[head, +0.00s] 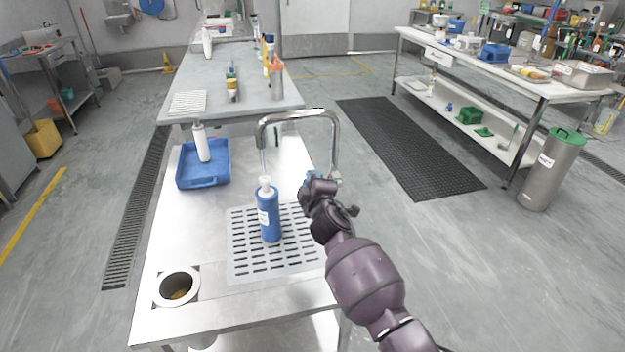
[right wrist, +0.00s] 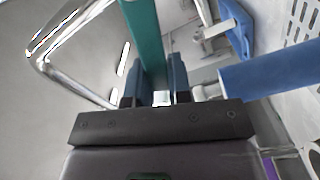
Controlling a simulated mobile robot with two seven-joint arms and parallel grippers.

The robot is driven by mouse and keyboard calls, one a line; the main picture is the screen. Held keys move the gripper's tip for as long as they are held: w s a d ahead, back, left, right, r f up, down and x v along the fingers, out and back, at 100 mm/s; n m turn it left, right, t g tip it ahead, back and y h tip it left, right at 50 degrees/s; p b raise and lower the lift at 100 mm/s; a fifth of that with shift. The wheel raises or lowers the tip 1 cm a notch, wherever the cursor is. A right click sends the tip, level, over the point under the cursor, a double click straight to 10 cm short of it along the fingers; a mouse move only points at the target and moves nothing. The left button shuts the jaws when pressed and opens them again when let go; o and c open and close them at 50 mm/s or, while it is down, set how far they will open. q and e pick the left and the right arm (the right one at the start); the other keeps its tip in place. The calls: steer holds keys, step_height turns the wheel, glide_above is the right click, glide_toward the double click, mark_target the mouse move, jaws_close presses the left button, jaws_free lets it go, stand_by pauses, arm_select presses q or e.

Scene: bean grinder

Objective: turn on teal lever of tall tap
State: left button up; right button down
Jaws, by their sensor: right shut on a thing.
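The tall chrome tap (head: 300,114) arches over the steel counter; its chrome pipe also shows in the right wrist view (right wrist: 44,50). The teal lever (right wrist: 146,42) runs from the top edge down between my right gripper's fingers (right wrist: 155,92). In the head view my right gripper (head: 318,184) is beside the tap's upright, and the lever is mostly hidden there. My right gripper is shut on the lever. My left gripper is in neither view.
A blue bottle with a white pump (head: 269,215) stands under the spout on the slotted drain plate (head: 242,262). A blue tray (head: 187,180) holding a white bottle (head: 201,143) is behind left. A round hole (head: 177,287) is at the front left of the counter.

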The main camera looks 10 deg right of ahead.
stand_by(0.3)
steer(key=c, duration=1)
jaws_free()
steer(key=shift+c, duration=0.2)
steer(key=shift+s, duration=0.15)
steer(key=s+p, duration=0.1)
steer(key=s, duration=0.9)
steer(key=shift+s+d+p, duration=0.2)
steer(key=shift+s+p, duration=0.1)
steer(key=shift+p, duration=0.05)
